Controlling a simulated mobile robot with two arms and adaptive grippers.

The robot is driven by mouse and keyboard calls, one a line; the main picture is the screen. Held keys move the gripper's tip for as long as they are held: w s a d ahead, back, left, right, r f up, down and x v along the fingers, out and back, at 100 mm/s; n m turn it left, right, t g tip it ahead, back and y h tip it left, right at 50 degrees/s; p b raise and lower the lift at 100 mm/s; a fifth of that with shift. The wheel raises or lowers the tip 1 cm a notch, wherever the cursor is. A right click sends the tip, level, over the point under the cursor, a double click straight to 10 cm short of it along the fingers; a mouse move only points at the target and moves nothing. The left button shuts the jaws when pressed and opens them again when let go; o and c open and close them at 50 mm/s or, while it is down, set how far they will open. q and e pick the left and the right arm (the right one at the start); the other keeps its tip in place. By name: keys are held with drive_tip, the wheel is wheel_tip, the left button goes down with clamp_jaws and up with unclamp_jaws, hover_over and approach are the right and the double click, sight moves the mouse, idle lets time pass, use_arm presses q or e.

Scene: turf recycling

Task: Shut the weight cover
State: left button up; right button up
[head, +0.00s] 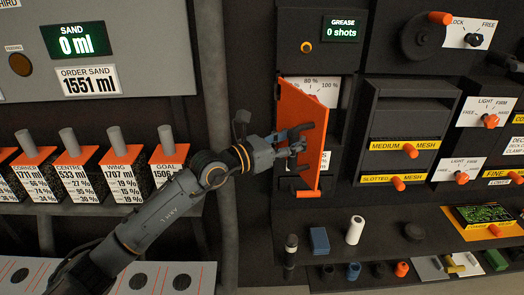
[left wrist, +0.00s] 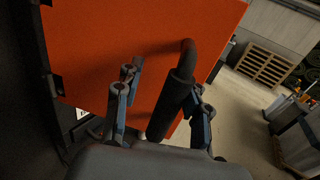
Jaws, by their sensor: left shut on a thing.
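The weight cover (head: 302,105) is an orange hinged plate in the head view, standing partly open from the dark panel. It also fills the upper middle of the left wrist view (left wrist: 110,40), with hinges along its left side. A dark bar handle (left wrist: 176,92) stands out from it. My left gripper (head: 293,143) is at the cover's middle in the head view. In the left wrist view my left gripper (left wrist: 160,105) has its blue-padded fingers on either side of the handle and is shut on it. My right gripper is not in view.
A dial with a percent scale (head: 332,88) sits partly behind the cover. Below is a shelf with a blue block (head: 319,240) and a white roll (head: 355,230). Drawers (head: 408,125) stand to the right. Several orange-topped bins (head: 121,160) line the left.

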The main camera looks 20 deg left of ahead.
use_arm(q)
drive_tip(key=b+v, duration=0.1)
drive_tip(key=v, duration=0.8)
drive_tip(key=shift+s+f, duration=0.15)
drive_tip(key=shift+f, duration=0.05)
idle(0.4)
idle(0.3)
